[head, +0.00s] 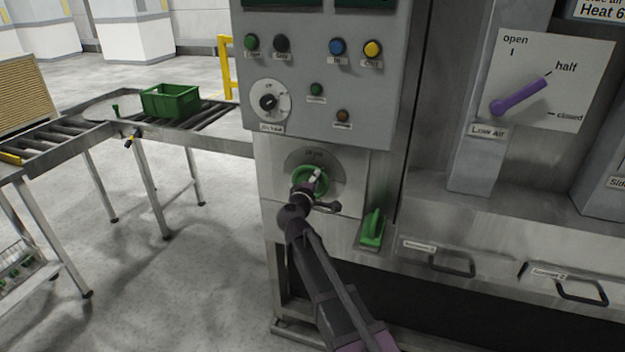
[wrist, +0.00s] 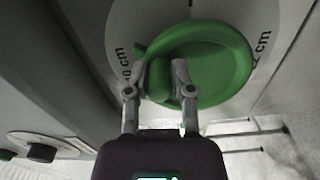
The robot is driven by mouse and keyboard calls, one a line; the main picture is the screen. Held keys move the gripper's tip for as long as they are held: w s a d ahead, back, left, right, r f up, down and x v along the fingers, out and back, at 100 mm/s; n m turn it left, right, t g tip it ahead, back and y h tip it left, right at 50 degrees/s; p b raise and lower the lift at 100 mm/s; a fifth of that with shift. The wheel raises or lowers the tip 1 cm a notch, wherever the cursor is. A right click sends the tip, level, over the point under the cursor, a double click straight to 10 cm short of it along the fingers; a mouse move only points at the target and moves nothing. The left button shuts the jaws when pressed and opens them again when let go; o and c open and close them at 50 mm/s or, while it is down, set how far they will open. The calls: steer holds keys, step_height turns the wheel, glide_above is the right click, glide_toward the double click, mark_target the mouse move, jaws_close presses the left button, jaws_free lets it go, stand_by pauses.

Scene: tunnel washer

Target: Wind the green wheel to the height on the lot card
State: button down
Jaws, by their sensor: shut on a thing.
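The green wheel (head: 325,176) is mounted on the front of the grey machine, below the control panel. A pale round dial plate (head: 305,158) with centimetre marks sits behind it. My gripper (head: 312,183) reaches up to the wheel from below. In the wrist view the green wheel (wrist: 215,62) fills the upper middle, and my gripper (wrist: 160,80) is shut on its green knob (wrist: 160,78), one finger on each side. The dial plate (wrist: 130,30) shows parts of "cm" labels at left and right; their numbers are partly hidden. I cannot make out a lot card.
The control panel (head: 318,20) with several coloured buttons is above the wheel. Drawer handles (head: 450,262) lie lower right. A purple lever (head: 520,95) points to half. A green crate (head: 170,101) stands on the roller conveyor at left.

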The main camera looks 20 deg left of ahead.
steer(key=shift+d+f+m, duration=0.2)
steer(key=shift+d+m, duration=0.05)
steer(key=shift+m, duration=0.35)
steer(key=shift+c, duration=2.4)
jaws_free()
steer(key=shift+w, duration=0.1)
steer(key=s, duration=1.2)
